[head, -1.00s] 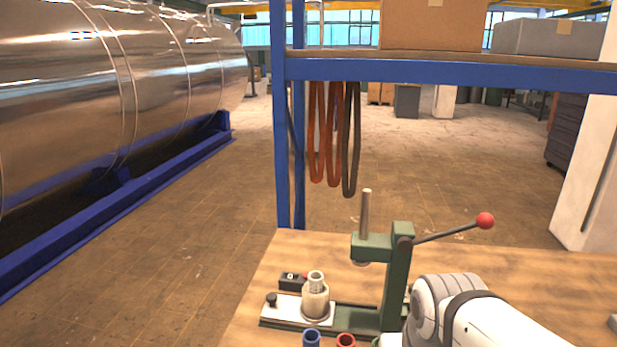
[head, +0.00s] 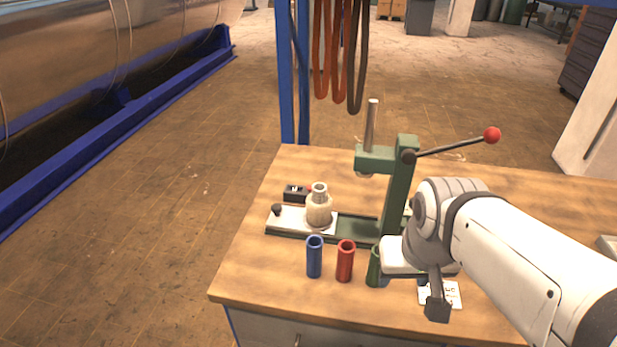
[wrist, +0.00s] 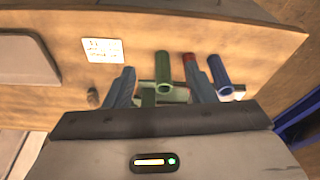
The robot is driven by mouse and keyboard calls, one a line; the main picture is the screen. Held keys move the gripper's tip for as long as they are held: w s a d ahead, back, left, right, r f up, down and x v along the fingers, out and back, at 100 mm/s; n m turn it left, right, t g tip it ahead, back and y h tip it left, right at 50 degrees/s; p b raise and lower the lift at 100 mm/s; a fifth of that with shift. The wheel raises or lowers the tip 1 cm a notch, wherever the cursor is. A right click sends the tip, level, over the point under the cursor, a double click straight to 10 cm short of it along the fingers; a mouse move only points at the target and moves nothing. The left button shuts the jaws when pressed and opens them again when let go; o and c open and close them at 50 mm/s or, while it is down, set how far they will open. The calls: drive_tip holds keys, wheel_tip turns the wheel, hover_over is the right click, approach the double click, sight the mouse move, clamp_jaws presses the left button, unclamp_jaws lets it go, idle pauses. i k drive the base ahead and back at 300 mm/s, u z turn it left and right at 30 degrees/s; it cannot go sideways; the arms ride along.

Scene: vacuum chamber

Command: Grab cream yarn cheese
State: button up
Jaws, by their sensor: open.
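A cream, rounded body on a narrower grey tube, which looks like the cream yarn cheese (head: 319,208), stands upright on the pale plate of a green press in the head view. It is left of the press column. My gripper is at the right end of the press, well right of the cream cheese. In the wrist view my gripper (wrist: 160,69) is open, with two blue-grey fingers spread and nothing held. I cannot make out the cream cheese in the wrist view.
Blue (head: 314,256), red (head: 345,260) and green (head: 374,267) tubes stand in front of the press (head: 398,190), whose red-knobbed lever (head: 491,135) reaches right. A small black box (head: 295,192) sits behind the plate. A white card (wrist: 102,50) lies on the table. The table's front left is clear.

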sight(317, 216)
drive_tip(key=z, duration=0.1)
drive_tip(key=k, duration=0.55)
drive_tip(key=u, duration=1.95)
drive_tip(key=k, duration=0.65)
drive_tip(key=z, duration=0.55)
drive_tip(key=i, duration=0.45)
